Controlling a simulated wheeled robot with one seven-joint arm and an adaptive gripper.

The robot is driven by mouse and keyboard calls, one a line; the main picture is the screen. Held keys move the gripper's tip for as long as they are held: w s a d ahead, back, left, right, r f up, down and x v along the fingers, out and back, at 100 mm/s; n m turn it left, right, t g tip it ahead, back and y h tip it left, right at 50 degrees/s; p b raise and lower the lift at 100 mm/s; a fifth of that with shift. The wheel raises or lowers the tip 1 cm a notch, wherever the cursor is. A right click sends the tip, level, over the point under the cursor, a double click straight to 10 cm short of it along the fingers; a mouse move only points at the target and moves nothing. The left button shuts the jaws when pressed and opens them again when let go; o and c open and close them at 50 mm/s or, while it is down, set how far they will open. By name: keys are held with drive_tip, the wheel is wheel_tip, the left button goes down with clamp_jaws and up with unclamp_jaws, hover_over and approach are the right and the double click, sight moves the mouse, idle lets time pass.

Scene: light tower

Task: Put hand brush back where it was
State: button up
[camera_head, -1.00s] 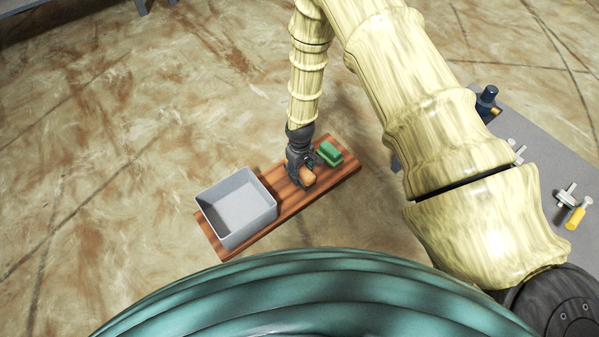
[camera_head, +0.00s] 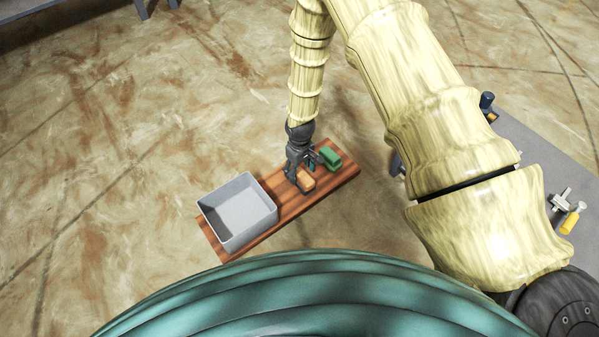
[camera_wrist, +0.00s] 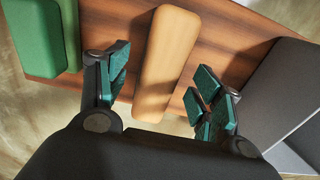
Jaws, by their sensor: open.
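A tan, wood-coloured block, which looks like the hand brush (camera_head: 306,181), lies on a brown wooden board (camera_head: 285,212), between the grey bin and a green block. My gripper (camera_head: 302,171) is low over it with its jaws spread. In the wrist view the tan brush (camera_wrist: 168,62) lies between the two teal finger pads of my gripper (camera_wrist: 160,84), with a visible gap on each side. Its bristles cannot be made out.
A grey open bin (camera_head: 264,215) stands on the board's left end and looks empty. A green block (camera_head: 331,157) sits on the right end, close to my gripper. A grey table (camera_head: 545,160) with several small tools stands at the right. The floor left of the board is clear.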

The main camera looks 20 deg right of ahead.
sight(300, 171)
wheel_tip(300, 171, up, 8)
drive_tip(key=p, duration=0.3)
drive_tip(key=shift+r+p, duration=0.15)
drive_tip(key=shift+p, duration=0.2)
drive_tip(key=s+d+f+m, duration=0.1)
drive_tip(key=s+f, duration=0.2)
drive_tip(key=s, duration=0.8)
drive_tip(key=s+f+m, duration=0.2)
drive_tip(key=s+f, duration=0.1)
drive_tip(key=s, duration=0.7)
drive_tip(key=s+d+r+m, duration=0.1)
drive_tip(key=s+d+r, duration=0.1)
drive_tip(key=s, duration=1.3)
drive_tip(key=shift+s, duration=0.15)
drive_tip(key=shift+d, duration=0.1)
wheel_tip(300, 171, up, 41)
drive_tip(key=p, duration=4.1)
drive_tip(key=shift+r, duration=0.1)
